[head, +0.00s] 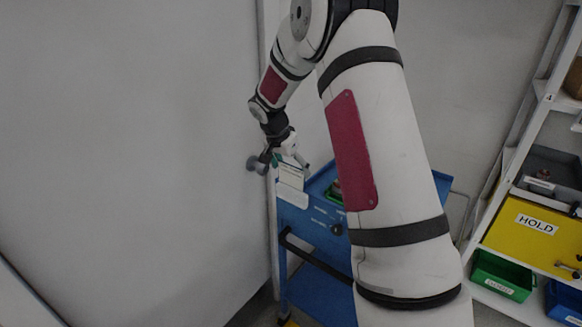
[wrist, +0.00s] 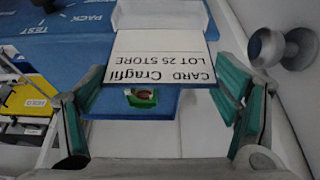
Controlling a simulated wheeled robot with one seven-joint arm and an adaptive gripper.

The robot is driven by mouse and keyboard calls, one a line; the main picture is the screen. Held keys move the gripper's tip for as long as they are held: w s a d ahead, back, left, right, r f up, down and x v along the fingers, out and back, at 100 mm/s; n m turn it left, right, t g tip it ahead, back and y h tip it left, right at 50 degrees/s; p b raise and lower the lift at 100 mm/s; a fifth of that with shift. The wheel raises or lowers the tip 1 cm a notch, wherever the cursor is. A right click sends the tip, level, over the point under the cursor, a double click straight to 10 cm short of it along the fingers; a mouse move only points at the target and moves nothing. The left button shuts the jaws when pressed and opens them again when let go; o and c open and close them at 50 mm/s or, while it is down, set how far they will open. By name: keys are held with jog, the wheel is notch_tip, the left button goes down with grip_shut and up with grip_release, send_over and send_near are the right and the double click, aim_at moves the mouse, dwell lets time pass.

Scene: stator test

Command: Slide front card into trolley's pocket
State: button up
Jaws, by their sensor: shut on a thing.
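My gripper (wrist: 164,72) is shut on a white card (wrist: 160,58), with one green-padded finger at each side edge in the wrist view. The card's print reads upside down there, "CARD Cragfil" and "LOT 25 STORE". Beyond the card's far edge is a white pocket (wrist: 160,14) on the blue trolley (wrist: 60,48). In the head view my gripper (head: 288,156) is at the trolley's (head: 318,222) near left corner. The card (head: 291,176) is just above the pocket (head: 292,196), in line with it. I cannot tell whether its lower edge is inside.
A grey round knob (wrist: 280,48) on the pale door (head: 130,150) is close to the right finger. A green bin (wrist: 141,98) sits on the trolley. A rack at right holds a yellow HOLD bin (head: 530,232) and a green bin (head: 502,276).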

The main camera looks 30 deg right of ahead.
aim_at(291, 181)
jog(key=shift+f+b, duration=0.35)
jog(key=shift+f, duration=0.4)
jog(key=shift+f, duration=0.35)
jog(key=shift+f+b, duration=0.45)
jog(key=shift+f, duration=0.35)
jog(key=shift+f, duration=0.35)
jog(key=shift+f+b, duration=0.35)
jog(key=shift+f, duration=0.2)
jog(key=o, duration=0.8)
jog(key=shift+r, duration=0.1)
